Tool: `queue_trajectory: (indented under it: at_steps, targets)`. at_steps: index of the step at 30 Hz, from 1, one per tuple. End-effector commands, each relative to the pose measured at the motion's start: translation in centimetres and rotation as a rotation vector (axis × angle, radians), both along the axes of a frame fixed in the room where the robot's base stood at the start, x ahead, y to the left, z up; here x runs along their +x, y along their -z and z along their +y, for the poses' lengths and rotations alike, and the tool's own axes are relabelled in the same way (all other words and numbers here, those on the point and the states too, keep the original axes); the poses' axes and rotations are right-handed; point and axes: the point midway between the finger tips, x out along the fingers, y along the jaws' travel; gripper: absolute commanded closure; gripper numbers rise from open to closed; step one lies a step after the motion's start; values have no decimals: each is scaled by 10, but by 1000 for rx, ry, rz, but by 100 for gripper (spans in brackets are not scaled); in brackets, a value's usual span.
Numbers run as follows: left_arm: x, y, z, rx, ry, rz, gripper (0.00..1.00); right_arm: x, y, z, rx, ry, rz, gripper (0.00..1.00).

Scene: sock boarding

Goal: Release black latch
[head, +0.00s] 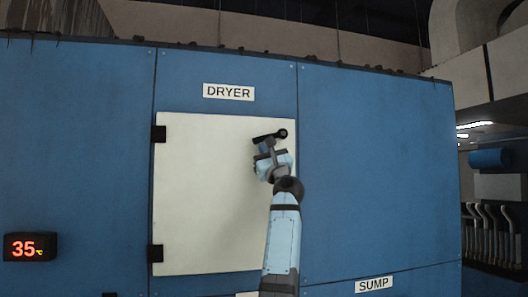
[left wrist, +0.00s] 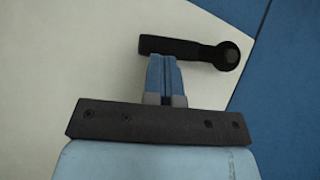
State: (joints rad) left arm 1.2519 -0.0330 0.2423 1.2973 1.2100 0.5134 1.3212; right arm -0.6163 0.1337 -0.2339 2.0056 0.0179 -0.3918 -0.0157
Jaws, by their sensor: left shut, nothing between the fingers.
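The black latch (head: 270,135) is a dark bar with a round knob at its right end. It lies near the upper right edge of the white dryer door (head: 205,200). In the left wrist view the latch (left wrist: 185,47) runs roughly level across the door, its round end (left wrist: 224,56) by the door's edge. My left gripper (head: 266,150) is just below the latch. In the left wrist view its fingers (left wrist: 162,72) are together and empty, with tips near the bar's underside. I cannot tell whether they touch it. My right gripper is not in view.
The door sits in a large blue cabinet (head: 375,160), under a "DRYER" label (head: 229,92), with black hinges (head: 159,134) on its left side. A red "35" display (head: 30,247) is at lower left. A "SUMP" label (head: 373,284) is at lower right.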

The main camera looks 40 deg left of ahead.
Motion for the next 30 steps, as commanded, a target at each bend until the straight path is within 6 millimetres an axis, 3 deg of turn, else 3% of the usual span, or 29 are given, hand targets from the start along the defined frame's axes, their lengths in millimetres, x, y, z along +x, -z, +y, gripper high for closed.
queue_trajectory:
  at_steps: [12, 30]
  targets:
    - [-3, -17, 4, 26, 0, 32, 100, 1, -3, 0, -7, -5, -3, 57]
    - [-5, -22, 6, 26, -1, 29, 100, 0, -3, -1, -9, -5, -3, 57]
